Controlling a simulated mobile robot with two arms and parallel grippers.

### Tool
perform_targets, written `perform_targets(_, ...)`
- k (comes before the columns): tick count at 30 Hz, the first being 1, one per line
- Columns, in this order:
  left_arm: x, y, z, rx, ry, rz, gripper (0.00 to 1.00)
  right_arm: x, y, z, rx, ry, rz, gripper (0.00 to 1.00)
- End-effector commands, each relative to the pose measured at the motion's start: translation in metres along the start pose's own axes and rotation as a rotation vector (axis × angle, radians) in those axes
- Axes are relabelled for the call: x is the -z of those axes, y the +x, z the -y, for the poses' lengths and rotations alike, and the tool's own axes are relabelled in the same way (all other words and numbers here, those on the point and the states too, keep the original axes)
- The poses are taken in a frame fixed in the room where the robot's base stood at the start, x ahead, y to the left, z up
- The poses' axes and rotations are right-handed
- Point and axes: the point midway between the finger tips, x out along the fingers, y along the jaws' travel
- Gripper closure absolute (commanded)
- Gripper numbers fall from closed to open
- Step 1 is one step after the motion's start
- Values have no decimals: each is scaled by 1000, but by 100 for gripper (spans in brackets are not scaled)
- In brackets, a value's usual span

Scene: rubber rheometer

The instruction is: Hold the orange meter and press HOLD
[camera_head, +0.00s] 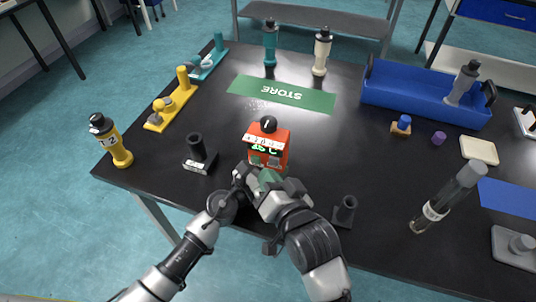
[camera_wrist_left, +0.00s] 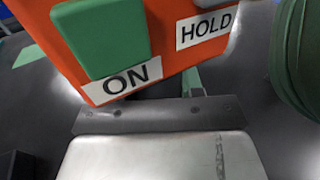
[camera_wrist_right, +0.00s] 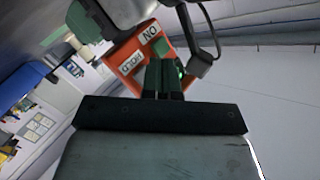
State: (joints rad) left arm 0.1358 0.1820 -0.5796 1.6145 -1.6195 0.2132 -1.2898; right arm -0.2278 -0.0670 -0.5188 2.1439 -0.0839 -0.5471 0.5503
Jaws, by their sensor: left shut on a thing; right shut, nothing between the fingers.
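The orange meter (camera_head: 269,147) has a dark knob on top and a lit green readout. In the left wrist view the meter (camera_wrist_left: 160,60) fills the upper part, with a green ON button and a HOLD label; a grey button beside that label is cut off. My left gripper (camera_head: 240,183) is shut on the meter; its grip is mostly hidden. My right gripper (camera_head: 267,178) is shut and empty, its green fingertips (camera_wrist_right: 163,78) close before the meter's button face. I cannot tell whether they touch it.
A green STORE mat (camera_head: 250,88) lies behind the meter. A black holder (camera_head: 200,155) stands left, another (camera_head: 345,211) right. A yellow bottle (camera_head: 111,141) stands at the left edge, a clear bottle (camera_head: 445,200) at right. A blue crate (camera_head: 410,92) is at the back right.

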Motion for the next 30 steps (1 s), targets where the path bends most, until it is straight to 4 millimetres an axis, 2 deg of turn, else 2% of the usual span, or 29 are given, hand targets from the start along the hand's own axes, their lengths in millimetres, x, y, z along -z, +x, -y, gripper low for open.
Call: perform_targets(30,0,0,0,0,0,-1,100,5,6,-5,0,0,0,100)
